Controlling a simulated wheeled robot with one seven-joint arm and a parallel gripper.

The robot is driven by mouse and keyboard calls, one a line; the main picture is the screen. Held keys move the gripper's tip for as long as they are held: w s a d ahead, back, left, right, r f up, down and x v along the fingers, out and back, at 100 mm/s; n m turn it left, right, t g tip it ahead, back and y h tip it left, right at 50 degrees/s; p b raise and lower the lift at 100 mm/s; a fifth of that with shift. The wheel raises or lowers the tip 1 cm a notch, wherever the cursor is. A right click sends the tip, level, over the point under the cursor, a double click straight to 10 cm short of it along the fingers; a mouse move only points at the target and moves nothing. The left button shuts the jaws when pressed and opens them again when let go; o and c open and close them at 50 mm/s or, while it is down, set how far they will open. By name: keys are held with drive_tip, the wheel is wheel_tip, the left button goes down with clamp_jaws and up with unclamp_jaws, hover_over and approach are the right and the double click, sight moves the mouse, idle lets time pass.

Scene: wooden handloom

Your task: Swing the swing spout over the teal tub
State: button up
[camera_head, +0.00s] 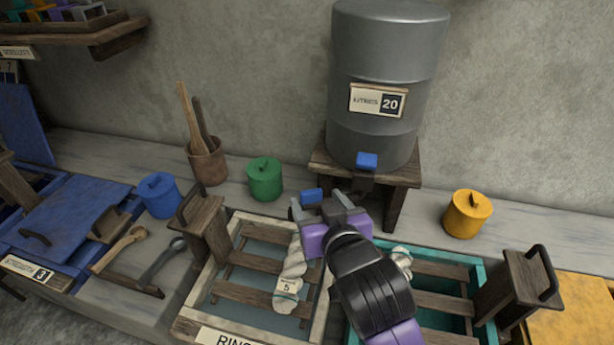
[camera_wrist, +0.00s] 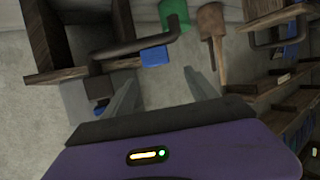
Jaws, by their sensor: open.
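The swing spout is a dark pipe under the grey tank. It shows in the wrist view (camera_wrist: 125,51), reaching out from the tank's stand, with a blue grip (camera_wrist: 155,56) near its outer end. In the head view the blue grip (camera_head: 312,195) is left of the stand, towards the pale rinse tub (camera_head: 226,247), and my gripper partly hides the pipe. The teal tub (camera_head: 470,262) is at right, partly behind my arm. My gripper (camera_head: 318,206) is open and empty. In the wrist view its fingertips (camera_wrist: 160,76) are just short of the grip, one on either side.
The grey tank (camera_head: 385,60) sits on a wooden stand (camera_head: 398,183) with a blue tap piece (camera_head: 367,160). Twisted yarn hanks (camera_head: 290,275) lie at the tubs. Green (camera_head: 265,179), blue (camera_head: 158,195) and yellow (camera_head: 467,214) canisters stand along the bench.

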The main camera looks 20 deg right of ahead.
sight(312, 196)
drive_tip(key=shift+g, duration=0.3)
drive_tip(key=x, duration=0.5)
drive_tip(key=f+x, duration=0.1)
drive_tip(key=x, duration=0.1)
drive_tip(key=shift+d+f, duration=0.15)
drive_tip(key=shift+d, duration=0.1)
drive_tip(key=shift+c, duration=0.2)
clamp_jaws()
